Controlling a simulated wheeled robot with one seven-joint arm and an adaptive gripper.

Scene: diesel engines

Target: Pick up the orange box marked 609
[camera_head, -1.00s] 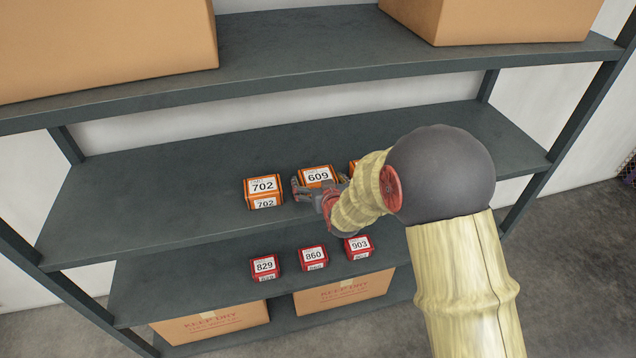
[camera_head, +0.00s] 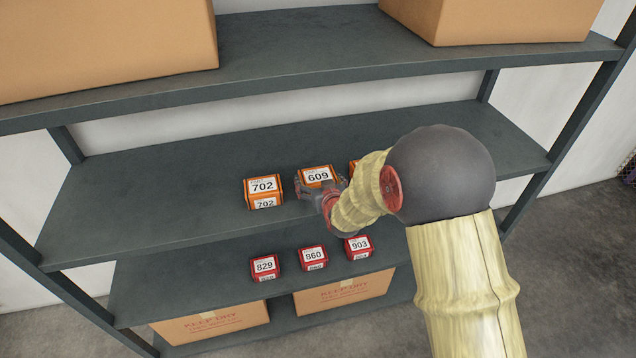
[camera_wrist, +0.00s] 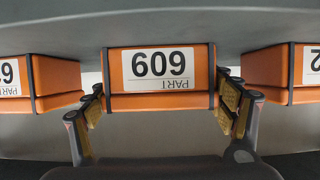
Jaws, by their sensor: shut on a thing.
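The orange box marked 609 (camera_head: 317,175) sits on the middle shelf between two other orange boxes. In the wrist view the box (camera_wrist: 160,103) shows upside down, its white label reading PART 609. My gripper (camera_head: 322,190) is at the front of the box. In the wrist view its two padded fingers (camera_wrist: 161,106) stand on either side of the box, shut on it. The box appears to still rest on the shelf. My gripper and wrist hide its lower front in the head view.
An orange box marked 702 (camera_head: 264,192) stands close to the left. Another orange box (camera_head: 354,165) to the right is mostly hidden by my arm. Red boxes 829 (camera_head: 265,267), 860 (camera_head: 313,257) and 903 (camera_head: 358,247) sit on the shelf below. The upper shelf (camera_head: 300,60) overhangs behind.

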